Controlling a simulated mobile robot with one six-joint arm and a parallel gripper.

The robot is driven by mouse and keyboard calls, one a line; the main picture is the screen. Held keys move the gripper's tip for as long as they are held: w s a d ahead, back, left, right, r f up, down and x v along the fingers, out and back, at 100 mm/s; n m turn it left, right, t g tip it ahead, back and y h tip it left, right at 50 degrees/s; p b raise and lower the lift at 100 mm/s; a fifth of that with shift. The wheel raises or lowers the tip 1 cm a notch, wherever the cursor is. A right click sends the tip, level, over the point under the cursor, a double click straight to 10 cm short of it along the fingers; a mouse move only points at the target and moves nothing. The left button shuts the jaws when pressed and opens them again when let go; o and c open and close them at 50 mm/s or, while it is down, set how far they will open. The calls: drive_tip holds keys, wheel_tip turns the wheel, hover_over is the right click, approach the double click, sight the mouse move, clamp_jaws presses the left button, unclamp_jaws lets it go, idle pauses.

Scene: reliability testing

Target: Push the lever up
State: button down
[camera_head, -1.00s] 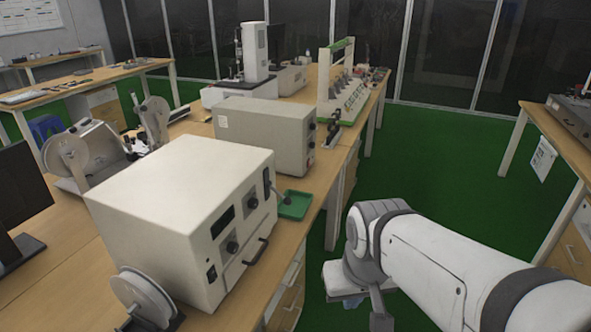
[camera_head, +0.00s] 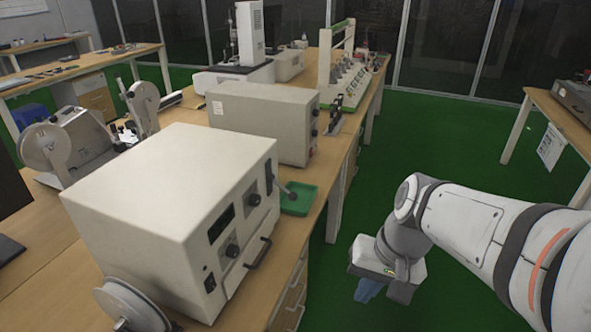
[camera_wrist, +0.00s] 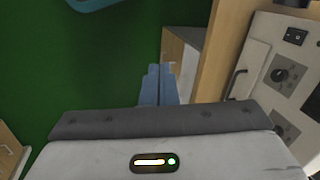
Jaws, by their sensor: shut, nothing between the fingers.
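The white box-shaped device (camera_head: 165,205) stands on the near end of the wooden bench. Its lever (camera_head: 281,189) is at the far end of the front panel and sticks out to the right, sloping down. My gripper (camera_head: 366,292) is over the green floor, in front of the bench and apart from the lever. Its blue fingers are together and empty, as the wrist view (camera_wrist: 158,86) shows. In the wrist view the device's panel (camera_wrist: 262,62) is at the right, and I cannot make out the lever there.
The panel has a dark handle (camera_head: 258,254) and knobs. A green tray (camera_head: 299,202) lies on the bench beyond the device. A second grey device (camera_head: 262,120) stands behind it. A white reel (camera_head: 130,305) is at the near end.

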drive_tip(key=w+a+f+m+g+y+b, duration=0.2)
drive_tip(key=w+a+f+m+y+b, duration=0.55)
drive_tip(key=w+a+y+b, duration=0.55)
drive_tip(key=m+t+y+b, duration=0.7)
drive_tip(key=m+t+b, duration=0.35)
drive_tip(key=t, duration=0.35)
approach(284, 189)
drive_tip(key=shift+m, duration=0.4)
drive_tip(key=f, duration=0.1)
drive_tip(key=d+f, duration=0.1)
drive_tip(key=f, duration=0.1)
drive_tip(key=w+d+f, duration=0.1)
drive_tip(key=f, duration=0.1)
drive_tip(key=shift+d+f+p, duration=0.15)
drive_tip(key=shift+d+p, duration=0.1)
drive_tip(key=shift+p, duration=0.05)
drive_tip(key=b+x, duration=0.1)
drive_tip(key=x, duration=0.9)
drive_tip(key=shift+b, duration=0.4)
